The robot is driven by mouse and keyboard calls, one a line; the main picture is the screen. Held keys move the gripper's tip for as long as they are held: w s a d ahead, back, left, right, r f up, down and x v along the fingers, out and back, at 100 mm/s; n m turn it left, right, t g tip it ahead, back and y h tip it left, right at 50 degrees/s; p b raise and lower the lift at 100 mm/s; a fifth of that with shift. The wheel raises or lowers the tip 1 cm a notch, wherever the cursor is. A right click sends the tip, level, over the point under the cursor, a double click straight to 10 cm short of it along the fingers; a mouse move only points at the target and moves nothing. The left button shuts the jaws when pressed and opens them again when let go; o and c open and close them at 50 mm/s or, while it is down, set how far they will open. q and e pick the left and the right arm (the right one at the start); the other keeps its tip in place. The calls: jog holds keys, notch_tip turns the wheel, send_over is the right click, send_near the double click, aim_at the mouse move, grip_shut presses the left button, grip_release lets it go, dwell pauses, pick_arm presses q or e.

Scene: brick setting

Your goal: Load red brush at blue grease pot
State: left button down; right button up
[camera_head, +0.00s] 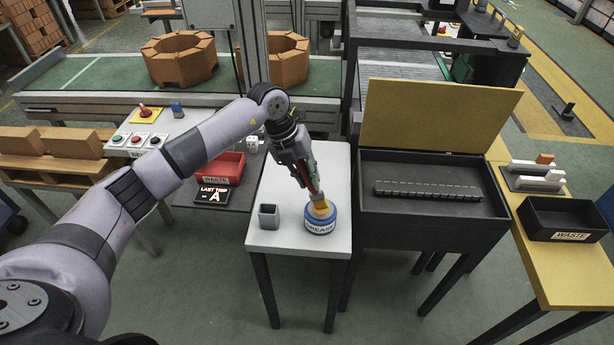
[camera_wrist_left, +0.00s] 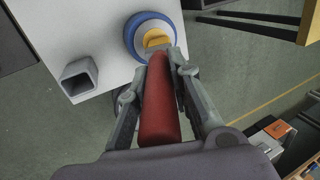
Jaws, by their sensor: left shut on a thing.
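My left gripper (camera_head: 312,190) is shut on the red brush (camera_head: 314,178) and holds it tilted with its tip down at the blue grease pot (camera_head: 320,226). In the left wrist view the red handle (camera_wrist_left: 158,105) lies between the two fingers (camera_wrist_left: 165,62). The blue pot (camera_wrist_left: 135,38) has yellow grease (camera_wrist_left: 157,40) showing inside its rim. The brush head is over or in the pot's opening; I cannot tell how deep. The pot stands on a small white table (camera_head: 285,241). My right gripper is not in view.
A square grey holder (camera_head: 268,216) stands on the white table, left of the pot. A black box with a raised yellow lid (camera_head: 435,115) stands to the right. A black waste bin (camera_head: 567,219) sits far right.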

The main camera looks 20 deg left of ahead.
pick_arm(q)
jog(key=shift+r+p, duration=2.25)
jog(key=shift+r, duration=1.2)
